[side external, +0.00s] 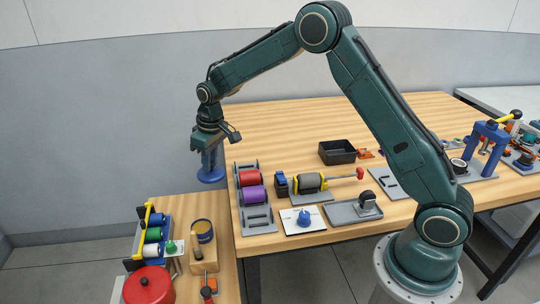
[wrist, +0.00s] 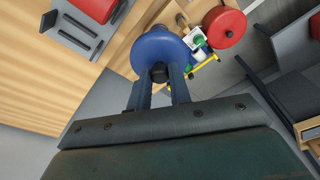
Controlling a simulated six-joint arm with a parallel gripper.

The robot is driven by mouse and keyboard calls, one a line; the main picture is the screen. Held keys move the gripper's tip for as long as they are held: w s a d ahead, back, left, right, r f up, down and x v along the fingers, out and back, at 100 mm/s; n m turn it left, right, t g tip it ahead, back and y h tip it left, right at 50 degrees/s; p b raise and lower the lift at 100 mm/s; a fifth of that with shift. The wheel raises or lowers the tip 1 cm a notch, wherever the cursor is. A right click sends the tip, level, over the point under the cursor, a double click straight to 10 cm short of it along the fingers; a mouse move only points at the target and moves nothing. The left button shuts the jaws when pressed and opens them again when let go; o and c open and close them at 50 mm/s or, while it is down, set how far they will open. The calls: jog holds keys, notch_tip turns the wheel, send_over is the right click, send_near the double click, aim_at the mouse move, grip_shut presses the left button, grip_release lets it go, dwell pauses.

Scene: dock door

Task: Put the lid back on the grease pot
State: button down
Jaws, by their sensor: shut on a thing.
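My gripper (side external: 208,150) is shut on the knob of a round blue lid (side external: 210,176), which hangs below it, roughly level, in the air to the left of the large table. In the wrist view the fingers (wrist: 160,80) grip the dark knob and the lid's blue disc (wrist: 158,46) spreads beyond them. An open pot with a blue rim and yellowish contents (side external: 203,228), apparently the grease pot, stands on the lower bench at the left. The lid is well above and apart from it. I cannot make out the pot in the wrist view; the lid may hide it.
A wooden block (side external: 204,260) stands by the pot. A red lidded pot (side external: 148,288) and a rack of coloured spools (side external: 152,236) are close by. On the large table are a roller rack (side external: 251,198) and a black tray (side external: 337,152). The space around the lid is free.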

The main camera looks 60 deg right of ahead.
jog(key=w+f+m, duration=0.1)
jog(key=w+f, duration=0.3)
jog(key=f, duration=0.6)
jog(key=w+f+m, duration=0.1)
jog(key=w+f, duration=0.4)
jog(key=f, duration=0.5)
jog(key=shift+a, duration=0.3)
jog(key=shift+s+f, duration=0.1)
jog(key=shift+f, duration=0.1)
jog(key=shift+f, duration=2.9)
jog(key=shift+f, duration=0.2)
jog(key=c, duration=1.2)
grip_release()
jog(key=shift+o, duration=0.4)
